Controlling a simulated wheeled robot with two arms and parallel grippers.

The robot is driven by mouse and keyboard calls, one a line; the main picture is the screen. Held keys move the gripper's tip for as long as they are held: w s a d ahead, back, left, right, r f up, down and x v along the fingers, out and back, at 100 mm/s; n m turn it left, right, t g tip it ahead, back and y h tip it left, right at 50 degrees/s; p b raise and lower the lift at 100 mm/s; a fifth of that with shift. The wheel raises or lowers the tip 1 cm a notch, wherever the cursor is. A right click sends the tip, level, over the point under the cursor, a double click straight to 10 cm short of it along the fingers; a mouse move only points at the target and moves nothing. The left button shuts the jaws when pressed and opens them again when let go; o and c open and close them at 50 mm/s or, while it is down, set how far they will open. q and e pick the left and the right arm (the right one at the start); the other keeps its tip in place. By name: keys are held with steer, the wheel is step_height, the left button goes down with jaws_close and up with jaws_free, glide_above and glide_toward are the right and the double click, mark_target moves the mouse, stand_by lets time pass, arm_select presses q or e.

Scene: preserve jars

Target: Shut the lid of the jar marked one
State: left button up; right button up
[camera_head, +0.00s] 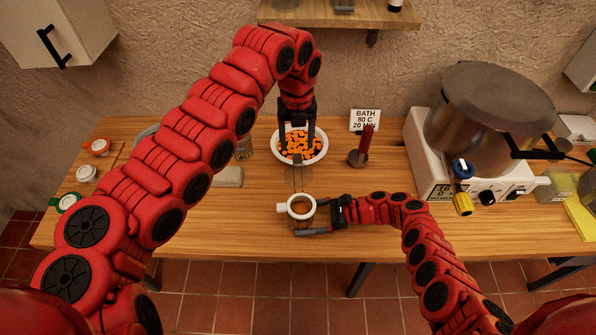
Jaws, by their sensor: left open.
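A small glass jar (301,219) with a pale ring and side tab at its mouth stands near the table's front edge. Its mouth faces up, and thin wire with what looks like a clear raised lid (298,183) shows behind it. I cannot read a mark on it. My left gripper (297,140) points down, open and empty, behind the jar and over the white bowl of orange pieces (322,155). My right gripper (313,217) reaches in from the right, its fingers around the jar's body; one finger crosses the jar's front, the other is mostly hidden.
A red-handled tool (366,140) stands right of the bowl. A steel pot (485,105) sits on a white heater at right. A bath sign (365,120) stands at the back. Small round items (66,203) lie at far left. The table right of the bowl is partly clear.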

mark_target(297, 168)
arm_select(q)
step_height(297, 168, down, 11)
steer(key=shift+w+f, duration=0.1)
steer(key=shift+f, duration=0.05)
stand_by(0.4)
steer(key=c, duration=1.1)
steer(key=shift+o, duration=0.2)
